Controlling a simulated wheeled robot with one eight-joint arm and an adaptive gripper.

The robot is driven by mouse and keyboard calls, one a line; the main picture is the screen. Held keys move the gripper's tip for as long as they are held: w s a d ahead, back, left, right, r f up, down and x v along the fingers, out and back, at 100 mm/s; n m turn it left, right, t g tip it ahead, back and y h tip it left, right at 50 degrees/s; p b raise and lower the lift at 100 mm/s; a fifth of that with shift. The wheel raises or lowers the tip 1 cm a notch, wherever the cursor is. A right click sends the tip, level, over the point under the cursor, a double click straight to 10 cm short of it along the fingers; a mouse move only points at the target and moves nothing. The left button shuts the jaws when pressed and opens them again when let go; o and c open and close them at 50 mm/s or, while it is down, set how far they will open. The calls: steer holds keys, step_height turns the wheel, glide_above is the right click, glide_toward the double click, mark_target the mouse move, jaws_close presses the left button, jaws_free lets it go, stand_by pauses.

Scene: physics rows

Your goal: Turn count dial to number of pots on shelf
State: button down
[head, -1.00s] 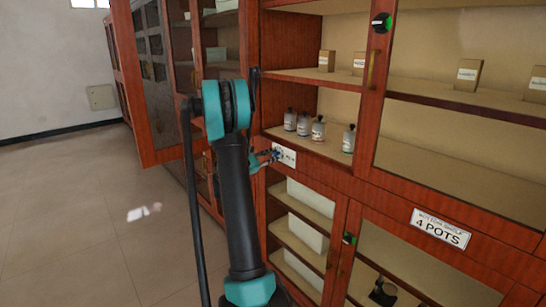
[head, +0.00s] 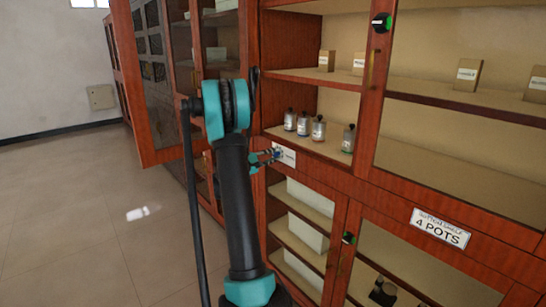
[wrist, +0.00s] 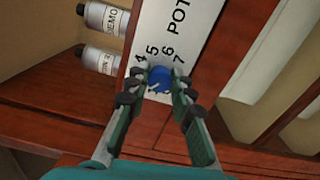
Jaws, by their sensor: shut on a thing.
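The count dial is a small blue knob (wrist: 159,78) on a white plate (wrist: 180,35), with 4, 5, 6 and 7 printed around its far side. My gripper (wrist: 157,88) is shut on the knob, with one finger on each side. Where the dial points cannot be told. In the head view my gripper (head: 274,155) is at the white plate (head: 288,156) below the bottle shelf. A sign (head: 440,228) on the cabinet reads "BOTTOM SHELF 4 POTS". Dark pots (head: 382,292) stand partly visible behind the lower right door; their full number is hidden.
Several small bottles (head: 319,129) stand on the shelf above the plate; two show in the wrist view (wrist: 104,58). A glass door (head: 157,85) stands open at left. Pale boxes (head: 308,202) fill the lower left shelves. The floor (head: 80,215) at left is clear.

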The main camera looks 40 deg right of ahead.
steer(key=m, duration=0.7)
steer(key=shift+f, duration=0.1)
steer(key=m, duration=0.6)
steer(key=shift+m, duration=0.5)
steer(key=c, duration=1.3)
jaws_free()
steer(key=a, duration=1.2)
steer(key=shift+s, duration=0.45)
